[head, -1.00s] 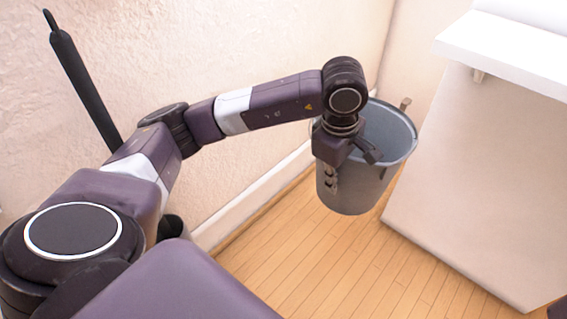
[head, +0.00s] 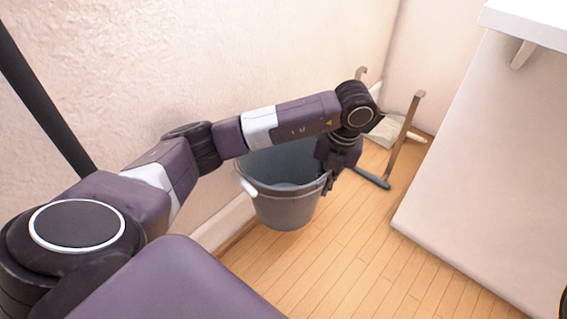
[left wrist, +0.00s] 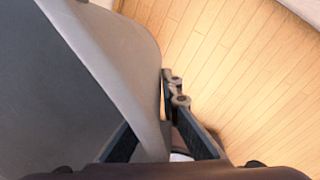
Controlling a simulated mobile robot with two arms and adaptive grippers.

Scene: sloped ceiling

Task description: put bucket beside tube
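The grey bucket (head: 287,208) is upright in the head view, by the wall, with part of its rim behind my left arm. I cannot tell if it touches the floor. My left gripper (head: 328,186) is at its right side. In the left wrist view, the bucket wall (left wrist: 145,75) passes between the two fingers of my left gripper (left wrist: 163,140), which are closed on it. A long dark pole (head: 45,100) stands at the left against the wall; it may be the tube, but I cannot tell. My right gripper is not in view.
A wooden-framed thing with a pale pan (head: 392,131) is on the floor in the corner, beyond my gripper. A white shelf (head: 530,22) and pale panel (head: 480,160) bound the right. Wooden floor (head: 330,265) is clear in front of the bucket.

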